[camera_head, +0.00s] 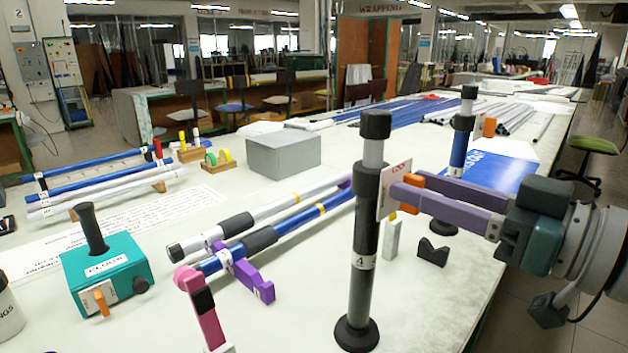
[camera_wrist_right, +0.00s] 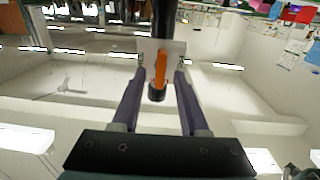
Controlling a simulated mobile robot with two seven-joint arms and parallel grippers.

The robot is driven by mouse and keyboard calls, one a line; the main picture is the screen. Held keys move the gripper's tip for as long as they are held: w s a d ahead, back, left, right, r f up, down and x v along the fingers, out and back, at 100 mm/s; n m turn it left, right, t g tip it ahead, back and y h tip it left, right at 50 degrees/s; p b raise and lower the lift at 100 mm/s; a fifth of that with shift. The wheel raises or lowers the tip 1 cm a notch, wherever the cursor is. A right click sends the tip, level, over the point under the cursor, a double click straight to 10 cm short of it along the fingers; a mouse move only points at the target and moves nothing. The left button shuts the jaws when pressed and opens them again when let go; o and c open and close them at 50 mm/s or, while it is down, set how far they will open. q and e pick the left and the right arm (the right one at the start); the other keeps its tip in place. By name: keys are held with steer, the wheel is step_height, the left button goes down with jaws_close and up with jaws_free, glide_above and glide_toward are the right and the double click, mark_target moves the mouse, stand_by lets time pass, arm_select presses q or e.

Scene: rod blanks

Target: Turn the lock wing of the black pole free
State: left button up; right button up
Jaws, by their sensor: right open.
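The black pole (camera_head: 361,270) stands upright on a round base on the table, with a grey upper section and a label reading 4. A white card (camera_head: 395,185) is at its collar, facing my right gripper. The orange lock wing (camera_wrist_right: 160,68) points lengthwise up and down in the wrist view; parts of it (camera_head: 411,180) show around my fingers in the head view. My right gripper (camera_head: 400,194) is open, its two purple fingers (camera_wrist_right: 160,82) on either side of the wing, with a visible gap on each side. My left gripper is not in view.
A second pole (camera_head: 459,150) with a blue section stands behind, left of my right wrist. White and blue rods (camera_head: 290,210) lie on a purple cradle (camera_head: 250,277). A teal box (camera_head: 105,265), a pink upright piece (camera_head: 205,312) and a grey block (camera_head: 284,152) are on the table.

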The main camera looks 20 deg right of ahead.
steer(key=shift+c, duration=0.4)
jaws_close()
steer(key=shift+n, duration=0.3)
steer(key=shift+s+a+f+n+p, duration=0.15)
steer(key=shift+f+n+p, duration=0.1)
steer(key=shift+n, duration=2.6)
steer(key=shift+a+f+n+p, duration=0.1)
steer(key=shift+a+n+p, duration=0.15)
steer(key=shift+n, duration=2.65)
steer(key=shift+s+a+f+n+p, duration=0.1)
steer(key=shift+f+n+p, duration=0.15)
steer(key=shift+n, duration=2.6)
